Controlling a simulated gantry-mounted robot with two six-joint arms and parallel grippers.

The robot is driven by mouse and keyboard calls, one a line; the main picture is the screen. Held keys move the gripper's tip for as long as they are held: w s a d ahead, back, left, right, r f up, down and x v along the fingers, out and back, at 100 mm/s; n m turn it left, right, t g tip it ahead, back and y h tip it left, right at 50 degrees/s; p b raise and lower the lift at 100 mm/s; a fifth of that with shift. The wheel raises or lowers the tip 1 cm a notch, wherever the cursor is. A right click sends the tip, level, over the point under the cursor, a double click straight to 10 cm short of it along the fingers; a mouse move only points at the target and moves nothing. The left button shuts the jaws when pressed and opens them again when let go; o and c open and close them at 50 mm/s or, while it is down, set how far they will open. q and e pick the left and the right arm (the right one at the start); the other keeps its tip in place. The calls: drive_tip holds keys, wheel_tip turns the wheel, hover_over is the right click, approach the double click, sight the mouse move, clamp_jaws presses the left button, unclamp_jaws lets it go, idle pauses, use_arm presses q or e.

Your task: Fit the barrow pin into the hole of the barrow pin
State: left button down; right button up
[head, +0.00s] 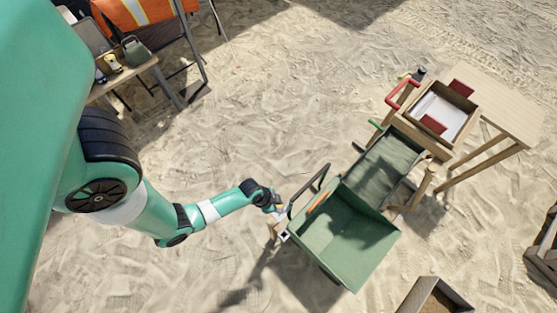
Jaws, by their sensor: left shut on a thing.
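The green barrow (352,237) stands on the sand right of centre, with a dark bar handle (307,187) on its left side. My left gripper (279,211) is at the barrow's left edge, close to the lower end of that handle. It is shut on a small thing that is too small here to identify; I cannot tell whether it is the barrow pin. A small pale fitting (283,235) shows just below the gripper. The pin hole cannot be made out. My right gripper is not in view.
A green-covered wooden frame (386,162) adjoins the barrow at the upper right, beside a wooden table (510,108) and a tray (444,115). Wooden boxes (437,297) stand at the lower right. A small table (127,78) is at the upper left. Open sand lies between.

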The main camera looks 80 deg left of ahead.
use_arm(q)
drive_tip(key=shift+f+b, duration=2.5)
drive_tip(key=shift+f, duration=0.4)
drive_tip(key=shift+f+b, duration=2.2)
drive_tip(key=shift+f, duration=0.5)
drive_tip(key=c, duration=0.6)
unclamp_jaws()
drive_tip(key=shift+r, duration=0.1)
drive_tip(key=p+v, duration=0.8)
drive_tip(key=v, duration=0.3)
drive_tip(key=shift+r, duration=0.3)
